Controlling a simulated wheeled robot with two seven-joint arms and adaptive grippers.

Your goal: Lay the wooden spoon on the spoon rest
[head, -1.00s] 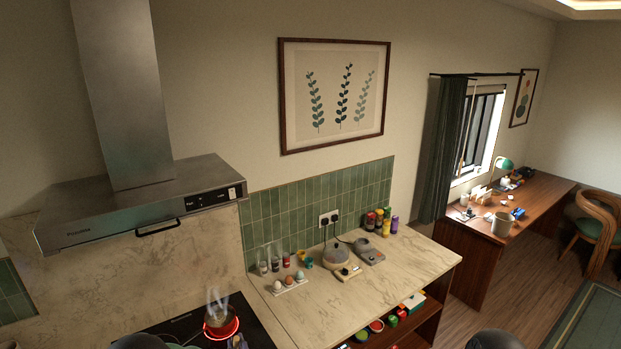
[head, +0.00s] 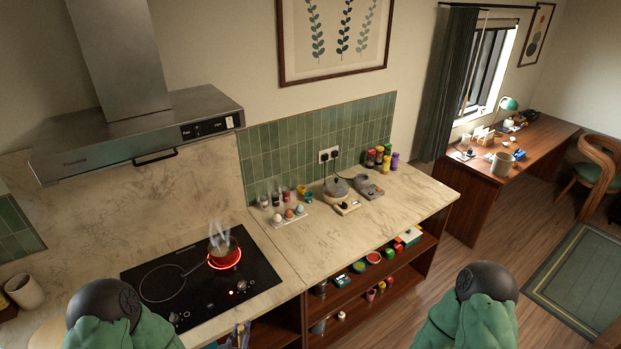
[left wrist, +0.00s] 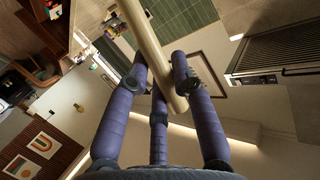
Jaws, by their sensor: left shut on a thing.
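My left gripper (left wrist: 162,78) has its purple fingers closed around a pale wooden rod, the wooden spoon (left wrist: 150,38), in the left wrist view. The spoon runs from the top edge down between the fingers, and I cannot make out its bowl. In the head view only a small bluish part of my left gripper (head: 238,336) shows at the bottom edge, in front of the hob. I cannot make out the spoon rest in either view. My right gripper is not in view.
An egg holder (head: 290,217), jars and kitchen devices stand along the counter (head: 385,218). A cream crock (head: 24,290) stands at the left. The counter's front middle is clear.

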